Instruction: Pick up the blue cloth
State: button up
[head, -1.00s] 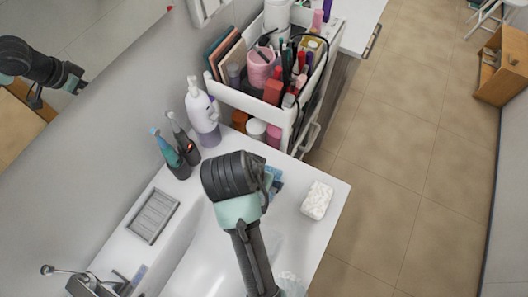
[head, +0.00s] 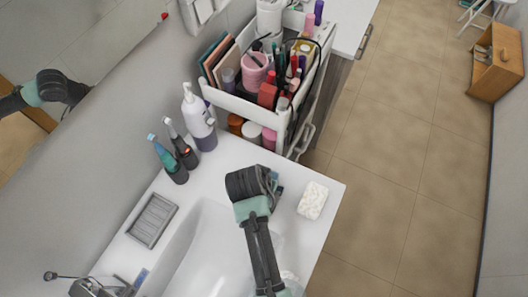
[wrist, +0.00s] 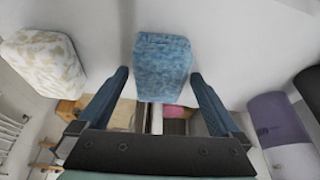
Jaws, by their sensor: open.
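The blue cloth (wrist: 163,66) lies on the white sink counter, folded into a small block. In the wrist view it sits just beyond and between the two fingertips of my gripper (wrist: 163,78). The fingers are spread apart, one on each side of the cloth's near end, and are not closed on it. In the head view my gripper (head: 274,187) is over the counter and hides most of the cloth; only a small bluish patch shows beside it.
A white patterned block (head: 312,200) lies right of the gripper; it also shows in the wrist view (wrist: 44,62). A pump bottle (head: 198,118) and two electric toothbrushes (head: 172,158) stand left. A loaded cart (head: 236,104) stands behind. The sink basin (head: 205,255) is in front.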

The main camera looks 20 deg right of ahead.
jog(key=c, duration=1.4)
jog(key=shift+r, duration=0.1)
notch_tip(320, 180, up, 10)
jog(key=shift+f+b, duration=0.1)
jog(key=shift+b, duration=0.35)
jog(key=o, duration=0.7)
jog(key=c, duration=0.5)
jog(key=shift+s+a, duration=0.1)
